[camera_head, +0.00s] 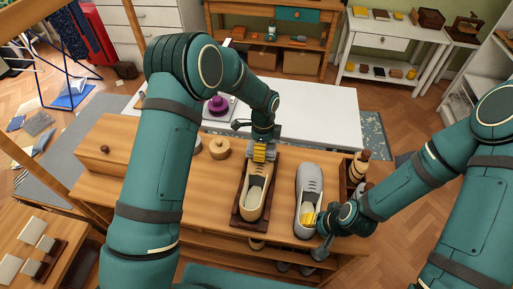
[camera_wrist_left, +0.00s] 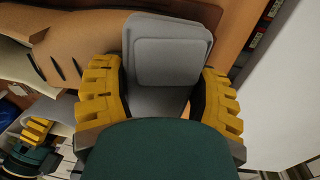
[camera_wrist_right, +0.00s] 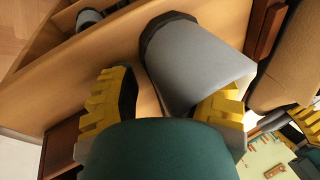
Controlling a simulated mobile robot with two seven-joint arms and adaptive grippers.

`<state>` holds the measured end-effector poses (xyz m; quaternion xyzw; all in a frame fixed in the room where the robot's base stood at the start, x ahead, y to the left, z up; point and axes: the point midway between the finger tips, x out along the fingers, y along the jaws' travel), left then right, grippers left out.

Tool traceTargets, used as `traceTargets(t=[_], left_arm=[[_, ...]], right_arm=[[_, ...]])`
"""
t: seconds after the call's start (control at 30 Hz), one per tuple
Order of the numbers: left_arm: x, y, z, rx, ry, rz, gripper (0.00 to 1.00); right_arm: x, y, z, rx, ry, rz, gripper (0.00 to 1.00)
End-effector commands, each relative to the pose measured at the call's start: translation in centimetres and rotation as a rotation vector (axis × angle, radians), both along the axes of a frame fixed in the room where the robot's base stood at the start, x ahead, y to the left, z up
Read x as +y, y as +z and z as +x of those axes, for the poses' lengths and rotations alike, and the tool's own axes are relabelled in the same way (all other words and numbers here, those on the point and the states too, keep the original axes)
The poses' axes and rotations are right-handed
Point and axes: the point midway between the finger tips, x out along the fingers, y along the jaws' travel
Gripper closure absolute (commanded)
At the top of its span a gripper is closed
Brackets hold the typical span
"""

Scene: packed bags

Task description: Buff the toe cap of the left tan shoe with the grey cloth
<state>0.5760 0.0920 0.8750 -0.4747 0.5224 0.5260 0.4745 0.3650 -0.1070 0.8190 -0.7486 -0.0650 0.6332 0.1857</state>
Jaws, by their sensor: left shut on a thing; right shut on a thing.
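The tan shoe (camera_head: 252,203) lies on a dark wooden board (camera_head: 238,215) with its toe towards the back. My left gripper (camera_head: 262,152) is at its toe end. In the left wrist view its yellow fingers (camera_wrist_left: 160,95) are shut on the grey cloth (camera_wrist_left: 172,55), a folded pad, with the tan shoe (camera_wrist_left: 85,38) beside it. I cannot tell whether the cloth touches the toe cap. My right gripper (camera_head: 312,222) is shut on the grey shoe (camera_head: 309,184) near its heel; the grey shoe (camera_wrist_right: 195,68) also fills the middle of the right wrist view.
A wooden box (camera_head: 108,150) with a knob and a round lidded pot (camera_head: 219,148) stand on the left of the bench. A small rack with brushes (camera_head: 357,170) is right of the grey shoe. A white table (camera_head: 325,120) with a purple hat (camera_head: 218,103) stands behind.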

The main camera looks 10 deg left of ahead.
Motion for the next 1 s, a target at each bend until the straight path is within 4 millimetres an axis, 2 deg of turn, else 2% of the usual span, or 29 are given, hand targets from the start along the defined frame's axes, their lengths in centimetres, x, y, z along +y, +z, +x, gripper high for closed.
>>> traceTargets(t=[0.2, 0.37, 0.57, 1.0], left_arm=[[-1.9, -0.2, 0.0, -0.001, -0.002, -0.001, 0.76], [-2.4, -0.2, -0.1, 0.0, -0.001, -0.001, 0.76], [-1.5, -0.2, -0.3, 0.001, 0.002, -0.001, 0.76], [2.1, -0.1, -1.0, 0.001, 0.002, 0.0, 0.76]], right_arm=[[0.0, -0.4, -0.2, 0.005, 0.003, 0.001, 0.53], [0.0, -0.5, -0.3, 0.007, 0.002, 0.0, 0.53], [0.0, -0.5, -0.3, 0.01, 0.003, -0.001, 0.53], [0.0, -0.4, -0.4, 0.012, 0.002, -0.001, 0.53]])
